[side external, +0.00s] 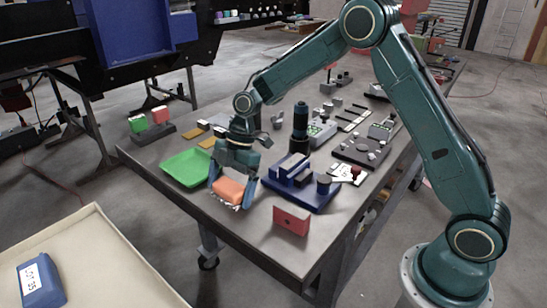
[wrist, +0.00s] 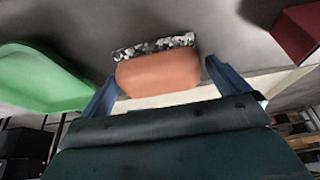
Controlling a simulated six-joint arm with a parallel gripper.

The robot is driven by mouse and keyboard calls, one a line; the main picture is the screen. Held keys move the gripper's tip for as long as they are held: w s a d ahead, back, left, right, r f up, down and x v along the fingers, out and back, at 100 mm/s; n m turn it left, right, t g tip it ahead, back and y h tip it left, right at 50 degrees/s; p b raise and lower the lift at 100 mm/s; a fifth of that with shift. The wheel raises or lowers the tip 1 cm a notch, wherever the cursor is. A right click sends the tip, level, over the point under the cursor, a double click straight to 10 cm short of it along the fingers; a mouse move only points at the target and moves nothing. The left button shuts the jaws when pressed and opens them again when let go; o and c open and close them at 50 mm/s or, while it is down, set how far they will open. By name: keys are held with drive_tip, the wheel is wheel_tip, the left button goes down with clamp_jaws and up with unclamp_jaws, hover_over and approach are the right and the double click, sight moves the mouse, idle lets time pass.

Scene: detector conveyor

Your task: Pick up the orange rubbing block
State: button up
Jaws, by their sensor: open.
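The orange rubbing block (side external: 229,190) has a speckled grey-and-white strip along one side and sits near the front edge of the grey table. It also shows in the wrist view (wrist: 158,74). My gripper (side external: 232,192) is lowered over it and open, with one blue finger on each side of the block. In the wrist view my gripper (wrist: 160,80) has a gap between its right finger and the block, and its left finger is close to the block's left end. I cannot tell whether the left finger touches it.
A green tray (side external: 187,168) lies just left of my gripper. A blue fixture (side external: 300,187) stands to the right, with a red block (side external: 291,220) in front of it. The table (side external: 250,228) ends close to the block. A beige bin (side external: 100,255) with a blue piece stands in front.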

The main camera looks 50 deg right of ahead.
sight(233, 182)
drive_tip(key=c, duration=1)
drive_tip(key=shift+r, duration=0.2)
wheel_tip(233, 182, up, 20)
drive_tip(key=shift+f, duration=0.2)
idle(0.5)
drive_tip(key=o, duration=0.3)
drive_tip(key=shift+c, duration=0.6)
drive_tip(key=s+d+f, duration=0.2)
drive_tip(key=s+d, duration=0.2)
drive_tip(key=d, duration=0.5)
drive_tip(key=s+d+f, duration=0.3)
drive_tip(key=s+d, duration=0.1)
drive_tip(key=d, duration=0.5)
drive_tip(key=shift+f, duration=0.15)
